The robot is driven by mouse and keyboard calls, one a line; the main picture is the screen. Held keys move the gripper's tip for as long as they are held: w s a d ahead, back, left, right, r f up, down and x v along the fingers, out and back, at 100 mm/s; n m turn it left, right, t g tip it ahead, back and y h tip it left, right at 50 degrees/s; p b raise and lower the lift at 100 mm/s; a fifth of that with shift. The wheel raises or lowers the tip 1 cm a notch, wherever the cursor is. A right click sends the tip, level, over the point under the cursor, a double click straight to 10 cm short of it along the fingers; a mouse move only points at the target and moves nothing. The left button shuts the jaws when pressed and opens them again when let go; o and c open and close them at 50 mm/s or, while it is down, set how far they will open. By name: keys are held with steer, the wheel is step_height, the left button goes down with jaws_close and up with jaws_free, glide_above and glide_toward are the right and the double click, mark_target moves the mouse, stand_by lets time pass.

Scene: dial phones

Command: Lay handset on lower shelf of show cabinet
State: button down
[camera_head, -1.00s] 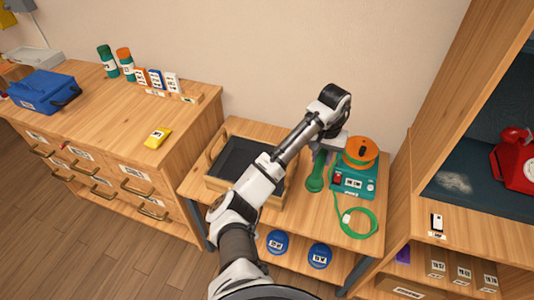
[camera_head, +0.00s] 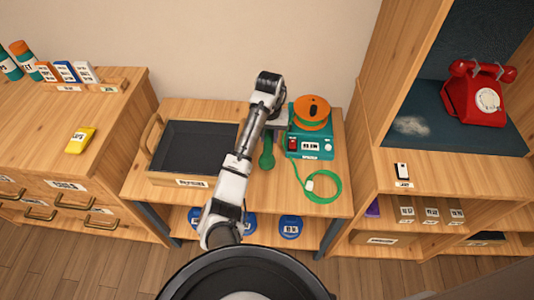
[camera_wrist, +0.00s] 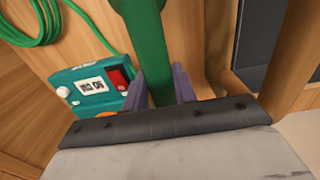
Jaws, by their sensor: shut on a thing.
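The green handset (camera_head: 267,157) hangs upright from my gripper (camera_head: 275,130) over the workbench, left of the teal device. In the wrist view my gripper (camera_wrist: 160,90) is shut, its purple fingers on either side of the green handset (camera_wrist: 146,40). The show cabinet (camera_head: 368,65) stands at the right. Its dark-lined shelf (camera_head: 445,138) holds a red dial phone (camera_head: 474,93) at the right and has a pale smudge at the left. Whether another shelf lies above is out of view.
A teal device (camera_head: 308,146) with an orange reel (camera_head: 313,111) and green cord (camera_head: 322,186) stands right of the handset. A black-lined tray (camera_head: 180,181) is left of it. The cabinet's side panel stands between bench and shelf. A small white-and-black item (camera_head: 402,172) lies on the front ledge.

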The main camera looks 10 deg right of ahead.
mark_target(269, 134)
steer(key=shift+f+p, duration=0.55)
steer(key=shift+f, duration=2.75)
steer(key=shift+f, duration=0.15)
steer(key=c, duration=1.1)
jaws_free()
step_height(269, 134, up, 12)
steer(key=shift+r+p, duration=0.15)
steer(key=shift+p, duration=1.1)
